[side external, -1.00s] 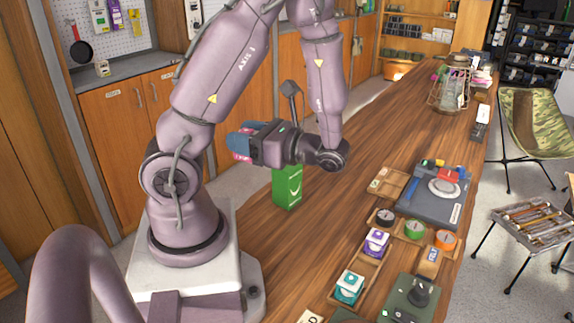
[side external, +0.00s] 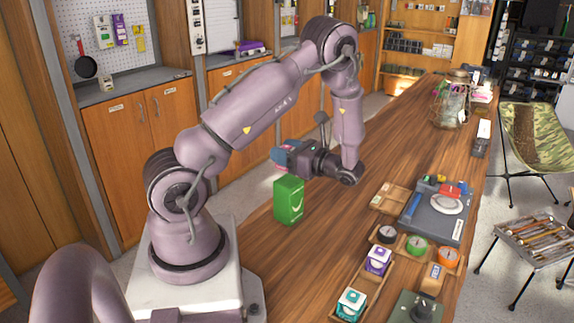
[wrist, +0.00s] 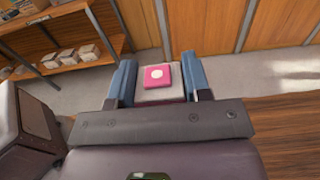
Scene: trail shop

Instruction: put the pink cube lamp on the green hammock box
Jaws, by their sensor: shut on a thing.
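The pink cube lamp is held between the two blue fingers of my gripper (side external: 279,155). In the side view only a small pink edge of the lamp (side external: 276,166) shows beside the fingers. In the wrist view the lamp's pink square face with a white dot (wrist: 158,76) sits between the fingers, above a pale grey part. My gripper is shut on it and points sideways, to the left in the side view. The green hammock box (side external: 289,203) stands upright on the wooden counter, just below the gripper in the side view; how far apart they are in depth is hard to tell.
The wooden counter (side external: 345,215) is clear around the green box. To the right are wooden trays with small discs and boxes, and a grey case (side external: 437,212). A glass jar in a wire frame (side external: 452,103) stands at the far end. Cabinets line the back.

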